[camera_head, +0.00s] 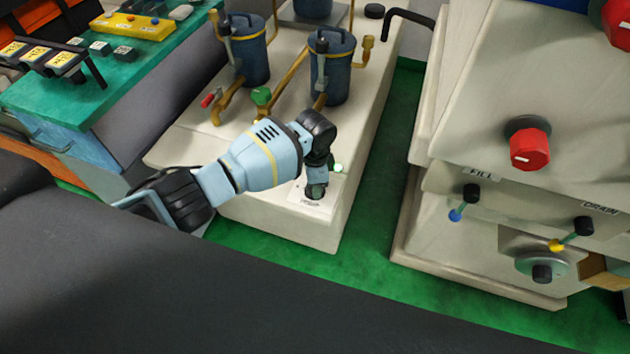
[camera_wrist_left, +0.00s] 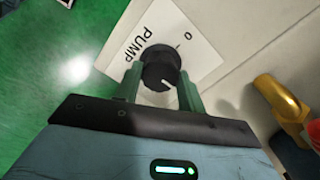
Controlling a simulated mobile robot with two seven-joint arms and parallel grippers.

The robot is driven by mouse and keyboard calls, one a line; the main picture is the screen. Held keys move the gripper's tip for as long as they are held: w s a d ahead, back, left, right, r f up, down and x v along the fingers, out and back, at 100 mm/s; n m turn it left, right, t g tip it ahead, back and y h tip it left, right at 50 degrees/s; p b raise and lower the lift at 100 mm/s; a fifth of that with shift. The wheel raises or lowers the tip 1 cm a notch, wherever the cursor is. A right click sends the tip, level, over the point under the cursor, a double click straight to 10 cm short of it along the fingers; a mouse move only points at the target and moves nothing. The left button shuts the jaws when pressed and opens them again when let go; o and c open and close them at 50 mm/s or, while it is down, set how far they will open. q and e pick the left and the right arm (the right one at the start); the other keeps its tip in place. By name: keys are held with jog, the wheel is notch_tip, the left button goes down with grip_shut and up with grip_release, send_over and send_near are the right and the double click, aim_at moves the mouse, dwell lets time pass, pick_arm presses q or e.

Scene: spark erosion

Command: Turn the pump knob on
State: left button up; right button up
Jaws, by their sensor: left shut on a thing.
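The pump knob (camera_wrist_left: 160,66) is black and round with a short white line on its face. It sits on a white plate (camera_wrist_left: 195,48) marked "PUMP" and "0". The white line lies on the side away from the word, toward my gripper, and does not point at the "0". My left gripper (camera_wrist_left: 160,88) has its two green fingers on either side of the knob, shut on it. In the head view my left gripper (camera_head: 318,184) reaches down to the white plate (camera_head: 308,206) at the front of the pale pump base; it largely hides the knob there.
Two dark blue canisters (camera_head: 330,68) with brass pipes stand behind on the pale base (camera_head: 285,228). A green valve handle (camera_head: 261,97) and a red one (camera_head: 208,99) are close by. A machine with a red knob (camera_head: 529,148) and FILL and DRAIN levers stands to the right.

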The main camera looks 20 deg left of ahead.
pick_arm(q)
jog(key=shift+s+f, duration=0.1)
dwell(0.3)
jog(key=o, duration=1)
jog(key=shift+c, duration=0.2)
notch_tip(320, 180, up, 6)
jog(key=shift+r+p, duration=0.2)
jog(key=shift+p, duration=0.45)
jog(key=shift+r, duration=0.75)
pick_arm(e)
jog(key=shift+w+r, duration=0.6)
jog(key=shift+r, duration=0.35)
